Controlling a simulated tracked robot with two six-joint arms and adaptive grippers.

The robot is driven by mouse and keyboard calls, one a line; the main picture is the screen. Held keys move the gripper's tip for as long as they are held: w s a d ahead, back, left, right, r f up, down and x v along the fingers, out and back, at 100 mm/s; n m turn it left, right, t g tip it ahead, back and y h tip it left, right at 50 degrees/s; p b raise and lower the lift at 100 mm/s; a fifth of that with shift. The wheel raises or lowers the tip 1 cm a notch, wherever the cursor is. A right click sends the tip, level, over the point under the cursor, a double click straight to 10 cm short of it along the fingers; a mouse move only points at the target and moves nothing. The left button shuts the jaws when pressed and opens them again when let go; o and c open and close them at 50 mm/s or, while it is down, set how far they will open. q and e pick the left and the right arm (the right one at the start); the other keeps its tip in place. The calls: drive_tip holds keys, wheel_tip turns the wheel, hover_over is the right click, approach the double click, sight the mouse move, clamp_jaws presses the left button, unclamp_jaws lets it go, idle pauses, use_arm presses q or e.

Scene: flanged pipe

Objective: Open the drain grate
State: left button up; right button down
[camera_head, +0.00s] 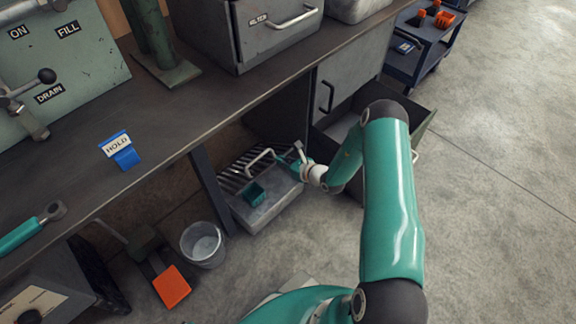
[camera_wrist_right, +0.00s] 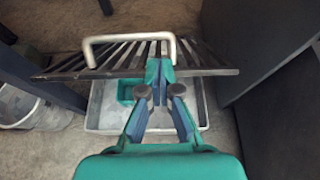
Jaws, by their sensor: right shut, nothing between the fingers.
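The drain grate (camera_head: 238,170) is a dark barred panel with a pale bent handle (camera_head: 262,156), low under the bench. In the right wrist view the grate (camera_wrist_right: 100,62) stands tilted up above an open grey basin (camera_wrist_right: 98,112), with its handle (camera_wrist_right: 130,37) on the upper side. A small teal box (camera_wrist_right: 127,91) sits inside the basin. My right gripper (camera_head: 284,164) is beside the grate, clear of the handle. In the right wrist view its shut, empty fingers (camera_wrist_right: 160,72) overlap the grate's near edge; I cannot tell if they touch. My left gripper is not in view.
A grey bucket (camera_head: 203,245) stands left of the basin, past a bench leg (camera_head: 210,190). An open drawer (camera_head: 345,130) is close to my right arm.

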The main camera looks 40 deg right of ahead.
sight(274, 157)
drive_tip(key=b+x, duration=0.1)
drive_tip(key=x, duration=0.3)
drive_tip(key=shift+w+f, duration=0.2)
drive_tip(key=shift+w, duration=0.2)
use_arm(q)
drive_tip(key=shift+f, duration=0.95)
use_arm(e)
drive_tip(key=shift+r, duration=0.1)
